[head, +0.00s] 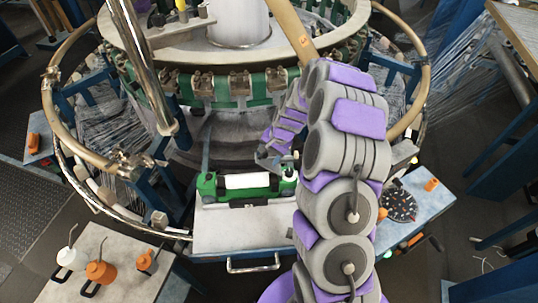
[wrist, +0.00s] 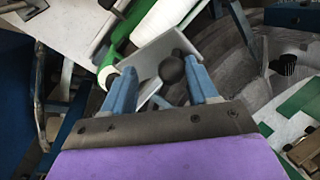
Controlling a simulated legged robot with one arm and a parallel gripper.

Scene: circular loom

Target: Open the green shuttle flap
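The green shuttle (head: 209,187) lies on a pale shelf at the front of the loom in the head view, with a white roll in its middle. In the wrist view its green body (wrist: 122,50) shows at the upper left. A pale grey plate (wrist: 148,62), probably the flap, with a dark round knob (wrist: 171,68) stands just beyond my gripper (wrist: 163,74). The blue fingers are apart, one on each side of the knob. I cannot tell whether they touch the plate. In the head view my arm partly hides the shuttle's right end.
The pale shelf (head: 235,232) has a metal handle in front. A side table (head: 110,262) at lower left holds orange and white oil cans. A blue-framed table at right carries a dark round tray (head: 398,205). The loom's curved rail (head: 75,170) surrounds the work area.

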